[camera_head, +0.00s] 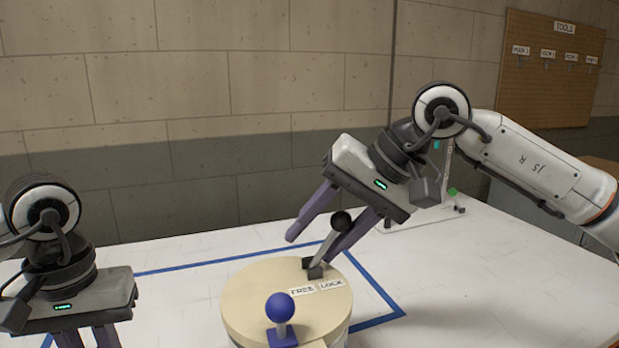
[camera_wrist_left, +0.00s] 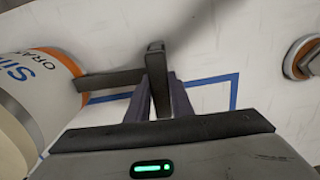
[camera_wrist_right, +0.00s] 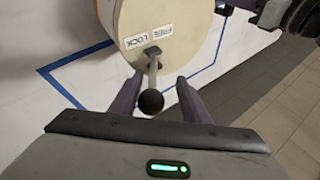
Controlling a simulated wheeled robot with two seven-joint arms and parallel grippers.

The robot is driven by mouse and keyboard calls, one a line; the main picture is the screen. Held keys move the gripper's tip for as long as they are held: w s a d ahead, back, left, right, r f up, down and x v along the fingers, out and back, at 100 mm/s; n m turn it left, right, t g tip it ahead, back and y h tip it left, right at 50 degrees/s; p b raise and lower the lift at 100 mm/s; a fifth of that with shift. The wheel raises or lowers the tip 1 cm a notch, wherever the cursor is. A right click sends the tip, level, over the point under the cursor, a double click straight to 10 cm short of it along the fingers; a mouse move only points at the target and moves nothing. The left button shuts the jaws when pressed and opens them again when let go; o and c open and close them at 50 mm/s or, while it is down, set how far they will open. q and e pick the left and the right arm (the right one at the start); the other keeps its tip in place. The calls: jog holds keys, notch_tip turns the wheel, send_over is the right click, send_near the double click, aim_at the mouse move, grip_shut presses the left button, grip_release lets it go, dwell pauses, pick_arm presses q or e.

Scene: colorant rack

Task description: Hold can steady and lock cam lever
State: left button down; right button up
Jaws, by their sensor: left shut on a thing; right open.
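The can (camera_head: 240,305) stands on the table with a pale round lid marked FREE and LOCK. The can's orange-banded side shows in the left wrist view (camera_wrist_left: 30,85). The cam lever (camera_head: 327,248), grey with a black ball knob, rises from the lid's far side and leans right in the head view; its seating is unclear. My right gripper (camera_head: 313,248) is open, with its fingers on either side of the lever. In the right wrist view, the knob (camera_wrist_right: 151,101) lies between them, with no clear contact. My left gripper (camera_wrist_left: 163,97) is shut on the can's dark handle (camera_wrist_left: 112,78).
A blue ball knob (camera_head: 281,307) stands at the lid's near edge. Blue tape (camera_head: 375,285) outlines an area around the can. A small stand with a green part (camera_head: 453,192) is behind my right gripper. The table is clear at right.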

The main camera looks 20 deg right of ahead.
jog(key=h, duration=0.1)
jog(key=a+h, duration=0.1)
jog(key=shift+a+r+n+h, duration=0.25)
jog(key=shift+r+n+h, duration=0.05)
jog(key=shift+r+n, duration=0.1)
jog(key=a+h, duration=0.1)
jog(key=h, duration=0.1)
jog(key=shift+a+n+h, duration=0.15)
jog(key=shift+n+h, duration=0.15)
jog(key=shift+h, duration=0.1)
jog(key=shift+r, duration=0.2)
jog(key=v, duration=1.1)
jog(key=w+d+r+m+g, duration=0.3)
jog(key=d+r+m+g, duration=0.2)
jog(key=m, duration=1)
jog(key=shift+d+m, duration=0.4)
jog(key=shift+d, duration=1.2)
